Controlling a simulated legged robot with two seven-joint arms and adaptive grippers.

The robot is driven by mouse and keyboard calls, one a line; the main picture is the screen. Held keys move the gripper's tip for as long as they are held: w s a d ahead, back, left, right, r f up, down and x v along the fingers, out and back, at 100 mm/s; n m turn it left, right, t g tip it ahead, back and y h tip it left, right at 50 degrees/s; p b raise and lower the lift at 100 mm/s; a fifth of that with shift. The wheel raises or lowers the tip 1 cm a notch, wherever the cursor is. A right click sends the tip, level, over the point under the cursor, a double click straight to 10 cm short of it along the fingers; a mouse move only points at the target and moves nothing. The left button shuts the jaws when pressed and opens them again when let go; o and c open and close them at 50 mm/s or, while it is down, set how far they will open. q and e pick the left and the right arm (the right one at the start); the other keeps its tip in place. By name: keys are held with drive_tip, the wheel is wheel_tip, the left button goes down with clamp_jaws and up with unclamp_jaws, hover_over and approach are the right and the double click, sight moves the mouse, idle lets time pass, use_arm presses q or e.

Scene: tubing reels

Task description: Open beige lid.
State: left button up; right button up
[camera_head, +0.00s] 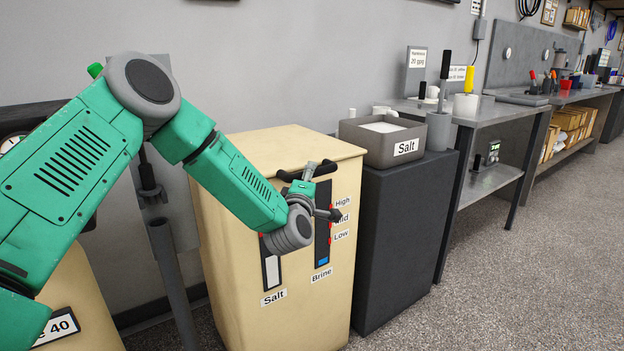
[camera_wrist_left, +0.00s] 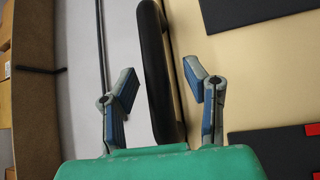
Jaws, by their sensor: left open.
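The beige lid (camera_head: 280,146) lies closed on top of a tall beige bin (camera_head: 225,235) marked Salt and Brine. A black bar handle (camera_head: 292,176) is on the front edge of the lid. My left gripper (camera_head: 324,190) is in front of the bin, near the handle's right end, and partly hides it. In the left wrist view, the fingers of my left gripper (camera_wrist_left: 160,88) are open. The black handle (camera_wrist_left: 155,60) runs upright in the picture between them, with gaps at both sides. My right gripper is in neither view.
A dark cabinet (camera_head: 400,240) with a grey salt tray (camera_head: 360,139) stands close to the bin's right. Metal benches (camera_head: 490,112) line the wall beyond. A grey post (camera_head: 175,280) stands to the left of the bin. The floor (camera_head: 500,290) at the right is clear.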

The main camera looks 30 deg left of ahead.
use_arm(q)
drive_tip(key=shift+x, duration=0.8)
drive_tip(key=shift+d, duration=0.15)
clamp_jaws()
drive_tip(key=shift+r, duration=0.1)
